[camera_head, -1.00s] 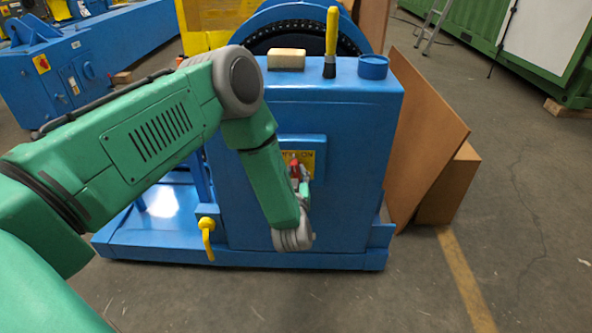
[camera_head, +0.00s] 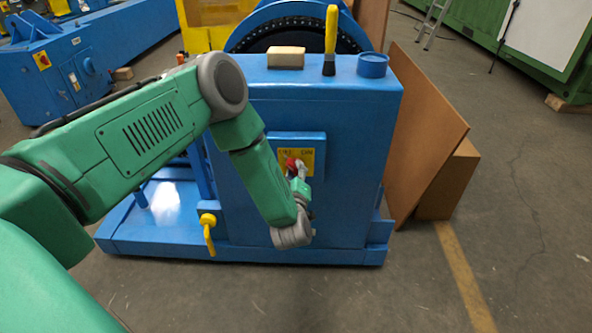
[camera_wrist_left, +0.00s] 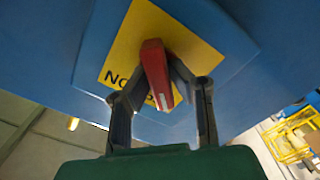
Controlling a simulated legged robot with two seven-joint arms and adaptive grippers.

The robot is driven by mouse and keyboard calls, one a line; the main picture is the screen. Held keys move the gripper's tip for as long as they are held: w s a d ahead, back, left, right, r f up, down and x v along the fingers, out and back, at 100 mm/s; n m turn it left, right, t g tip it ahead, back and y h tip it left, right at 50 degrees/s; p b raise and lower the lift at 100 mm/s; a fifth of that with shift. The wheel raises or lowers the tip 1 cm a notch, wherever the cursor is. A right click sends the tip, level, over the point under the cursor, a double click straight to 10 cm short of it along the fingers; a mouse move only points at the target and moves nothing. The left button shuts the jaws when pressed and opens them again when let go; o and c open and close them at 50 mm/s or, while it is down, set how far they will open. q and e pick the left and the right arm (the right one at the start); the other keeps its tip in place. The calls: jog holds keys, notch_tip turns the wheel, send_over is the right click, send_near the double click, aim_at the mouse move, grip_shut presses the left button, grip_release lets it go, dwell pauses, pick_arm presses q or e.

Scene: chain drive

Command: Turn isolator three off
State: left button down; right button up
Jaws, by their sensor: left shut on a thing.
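The isolator is a red handle (camera_head: 291,163) on a yellow plate (camera_head: 308,161) on the front of a blue cabinet (camera_head: 350,130). The plate has dark lettering, partly hidden by the handle and gripper. My left gripper (camera_head: 298,173) is at the handle, partly hidden by my wrist in the head view. In the left wrist view, the red handle (camera_wrist_left: 155,70) lies between the two fingers of my left gripper (camera_wrist_left: 160,80), which are shut on it. The handle leans to the left in the head view. No number shows on the isolator. My right gripper is out of view.
A sponge-like block (camera_head: 286,57), a yellow-handled brush (camera_head: 331,40) and a blue round tin (camera_head: 372,65) stand on the cabinet top. A yellow lever (camera_head: 208,230) sits at the lower left. Brown boards (camera_head: 425,130) lean at the right; floor in front is clear.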

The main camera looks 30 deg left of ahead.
pick_arm(q)
jog(key=shift+s+a, duration=0.1)
jog(key=shift+a, duration=0.05)
jog(key=c, duration=1.6)
grip_release()
jog(key=shift+o, duration=0.6)
jog(key=shift+s+r, duration=0.1)
jog(key=shift+s, duration=0.1)
jog(key=v, duration=1.1)
jog(key=shift+s+d, duration=0.25)
jog(key=shift+d, duration=0.1)
